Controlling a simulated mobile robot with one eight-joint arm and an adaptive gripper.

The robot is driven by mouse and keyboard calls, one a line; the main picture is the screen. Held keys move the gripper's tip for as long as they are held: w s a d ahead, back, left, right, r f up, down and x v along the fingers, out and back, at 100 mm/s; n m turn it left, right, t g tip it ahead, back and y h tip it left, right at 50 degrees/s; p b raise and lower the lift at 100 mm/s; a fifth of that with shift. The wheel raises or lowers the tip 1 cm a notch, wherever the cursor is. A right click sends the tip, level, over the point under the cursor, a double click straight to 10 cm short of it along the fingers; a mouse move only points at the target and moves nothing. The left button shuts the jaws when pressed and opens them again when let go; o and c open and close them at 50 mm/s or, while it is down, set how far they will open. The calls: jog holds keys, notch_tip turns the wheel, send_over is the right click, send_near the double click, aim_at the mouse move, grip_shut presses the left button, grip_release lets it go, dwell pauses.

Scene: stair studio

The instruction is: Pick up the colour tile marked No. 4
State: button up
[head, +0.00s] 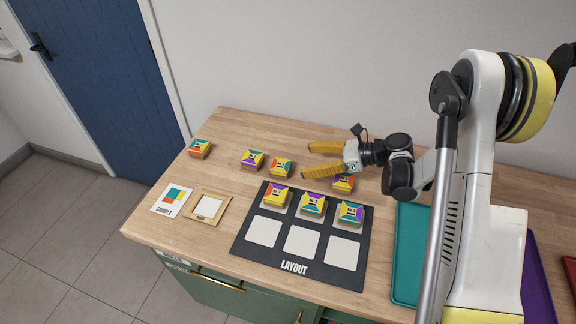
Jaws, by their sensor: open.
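Several colour tiles, block-like with patterned tops, show in the head view. Loose on the wooden worktop (223,190) are one at the far left (200,148), two near the middle (252,159) (281,167) and one (343,182) close to my gripper, partly hidden by it. Three more sit in the top row of the dark LAYOUT board (240,247), at left (276,195), middle (312,205) and right (350,213). The tile numbers are too small to read, so I cannot tell which is No. 4. My gripper (307,160) is open and empty, its yellow fingers pointing left.
The board's lower row has three empty pale squares (302,240). A sample card (170,199) and a small wooden frame (208,207) lie left of the board. A teal tray (406,255) is at right, near my arm. A wall (290,60) runs behind the worktop.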

aim_at(282, 165)
jog(key=b+x, duration=0.1)
jog(key=x, duration=0.4)
jog(key=shift+s, duration=0.1)
jog(key=x, duration=0.1)
jog(key=b+x, duration=0.1)
jog(key=x, duration=0.1)
jog(key=b+x, duration=0.1)
jog(key=x, duration=0.1)
jog(key=shift+s, duration=0.3)
jog(key=c, duration=1.3)
